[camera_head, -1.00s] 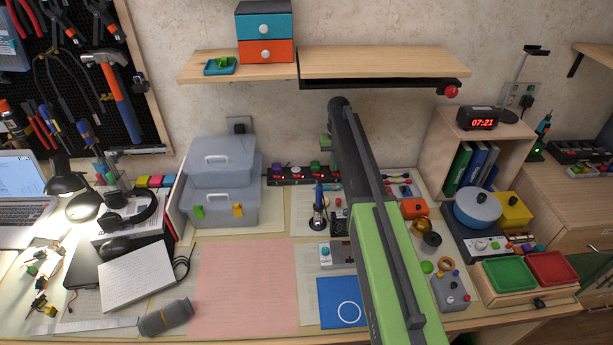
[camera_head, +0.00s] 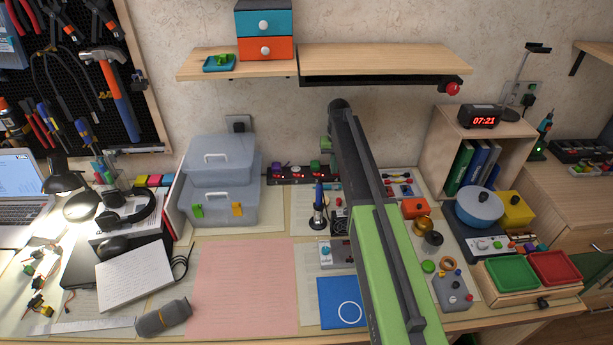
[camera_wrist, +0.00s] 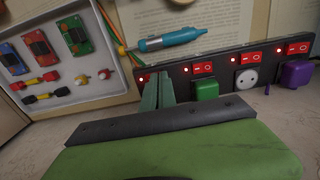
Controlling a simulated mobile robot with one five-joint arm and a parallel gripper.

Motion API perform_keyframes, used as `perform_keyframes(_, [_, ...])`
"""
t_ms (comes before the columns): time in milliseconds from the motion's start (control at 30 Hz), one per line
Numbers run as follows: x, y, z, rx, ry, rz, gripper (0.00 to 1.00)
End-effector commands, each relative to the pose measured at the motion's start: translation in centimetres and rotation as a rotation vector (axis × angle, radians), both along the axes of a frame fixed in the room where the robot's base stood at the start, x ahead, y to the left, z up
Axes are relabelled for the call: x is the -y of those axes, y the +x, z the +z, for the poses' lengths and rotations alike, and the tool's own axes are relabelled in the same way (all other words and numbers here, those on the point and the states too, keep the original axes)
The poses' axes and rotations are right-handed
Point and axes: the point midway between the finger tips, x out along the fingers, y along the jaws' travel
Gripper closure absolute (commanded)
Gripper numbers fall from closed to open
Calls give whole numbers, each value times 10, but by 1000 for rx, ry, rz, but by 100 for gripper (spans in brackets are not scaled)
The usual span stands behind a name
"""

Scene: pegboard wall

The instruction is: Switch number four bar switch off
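Three red switches show clearly. The spot beside the leftmost lamp (camera_wrist: 142,78) is covered by my gripper (camera_wrist: 158,82), whose green fingers are together and empty. I cannot tell whether the fingertips touch the bar. In the head view the bar (camera_head: 288,181) lies along the wall, its right part hidden by my arm.
A tray of small boards and connectors (camera_wrist: 110,93) is on the left. In the head view, grey storage boxes (camera_head: 218,208) stand left of the bar and a wooden shelf (camera_head: 380,63) hangs above.

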Motion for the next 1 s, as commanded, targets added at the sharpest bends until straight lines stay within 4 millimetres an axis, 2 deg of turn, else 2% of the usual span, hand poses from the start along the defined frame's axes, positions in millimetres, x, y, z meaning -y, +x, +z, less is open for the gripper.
perform_keyframes(267, [0,0,2,0,0,1,100])
perform_keyframes(1000, [0,0,70,0,0,1,100])
